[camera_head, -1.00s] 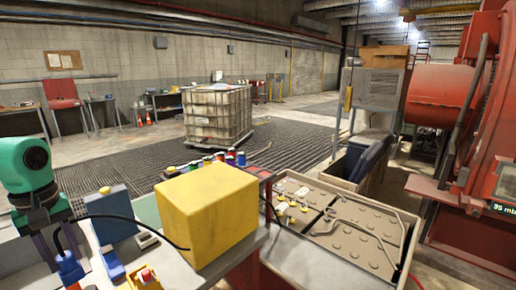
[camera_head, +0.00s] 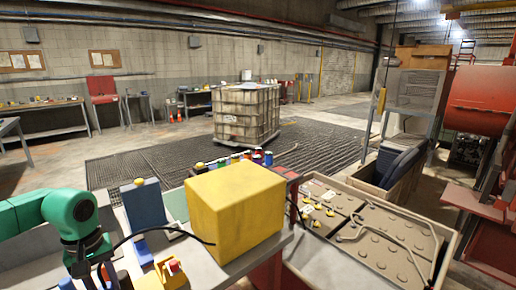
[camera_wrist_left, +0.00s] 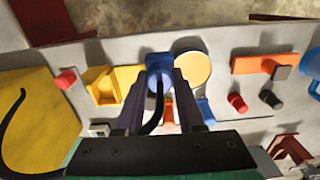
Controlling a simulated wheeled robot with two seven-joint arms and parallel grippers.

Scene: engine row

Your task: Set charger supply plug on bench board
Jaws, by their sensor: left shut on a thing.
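The blue charger supply plug (camera_wrist_left: 160,72) is between the fingers of my left gripper (camera_wrist_left: 162,88) in the left wrist view. A black cable runs from it. In the head view my left gripper (camera_head: 92,272) is low at the left, over the near end of the grey bench (camera_head: 268,252), and its fingertips are partly cut off. The cable (camera_head: 150,233) runs from there to the big yellow box (camera_head: 234,210). The bench surface also shows in the left wrist view (camera_wrist_left: 225,38). I cannot tell which part is the bench board, or whether the plug touches the surface. My right gripper is not in view.
Blue, yellow and red items crowd the bench near the gripper, including a blue upright block (camera_head: 146,208) and a yellow piece with a red button (camera_head: 172,270). Red machinery (camera_head: 490,110) is at far right.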

